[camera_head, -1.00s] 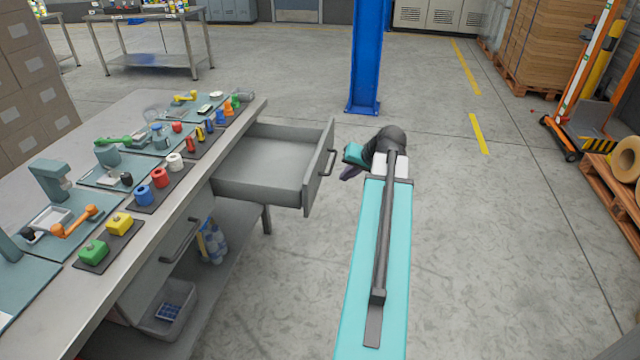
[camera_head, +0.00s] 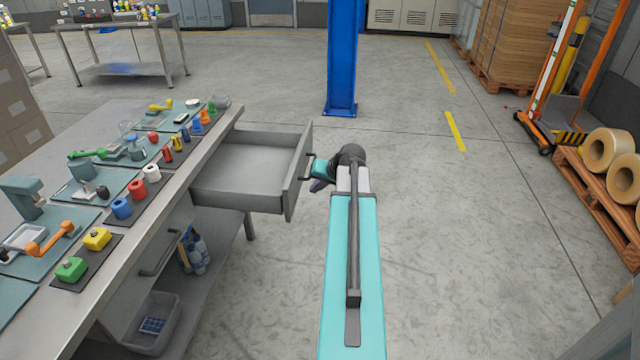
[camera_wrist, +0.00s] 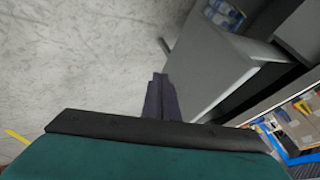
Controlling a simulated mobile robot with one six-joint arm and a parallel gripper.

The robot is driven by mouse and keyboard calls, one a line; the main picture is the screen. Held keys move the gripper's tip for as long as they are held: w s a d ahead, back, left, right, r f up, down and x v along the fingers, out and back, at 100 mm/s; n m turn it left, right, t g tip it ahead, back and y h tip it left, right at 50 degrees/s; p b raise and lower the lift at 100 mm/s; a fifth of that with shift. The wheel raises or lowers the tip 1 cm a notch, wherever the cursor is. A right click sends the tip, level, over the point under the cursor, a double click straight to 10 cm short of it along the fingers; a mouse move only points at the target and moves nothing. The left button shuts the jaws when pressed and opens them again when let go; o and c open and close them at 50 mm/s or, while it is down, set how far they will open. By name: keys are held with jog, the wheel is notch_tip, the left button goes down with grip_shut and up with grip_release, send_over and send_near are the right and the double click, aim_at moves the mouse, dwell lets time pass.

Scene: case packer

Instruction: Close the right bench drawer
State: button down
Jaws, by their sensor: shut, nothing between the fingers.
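The right bench drawer (camera_head: 240,185) stands pulled out from the far end of the workbench (camera_head: 140,215). It is empty where I can see inside. Its grey front panel (camera_head: 293,188) faces right and carries a dark bar handle. My gripper (camera_head: 318,178) is just to the right of that front, close to the handle; I cannot tell whether it touches. In the wrist view, my dark gripper fingers (camera_wrist: 161,98) are together with nothing between them, and the grey drawer panel (camera_wrist: 207,72) is just to their right.
A second drawer front (camera_head: 150,275) with a bar handle sits flush nearer me. Coloured parts and tools cover the bench top. A grey bin (camera_head: 150,325) and bottles stand on the lower shelf. A blue column (camera_head: 342,60) rises behind.

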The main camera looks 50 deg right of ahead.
aim_at(296, 193)
jog(key=shift+w+a+f+p, duration=0.15)
jog(key=shift+w+a+f, duration=0.15)
jog(key=shift+w, duration=0.45)
jog(key=shift+w+a+f+p, duration=0.15)
jog(key=shift+w+a, duration=0.2)
jog(key=shift+w, duration=0.4)
jog(key=shift+w+a+f+p, duration=0.1)
jog(key=shift+w+a+f, duration=0.2)
jog(key=shift+w, duration=0.45)
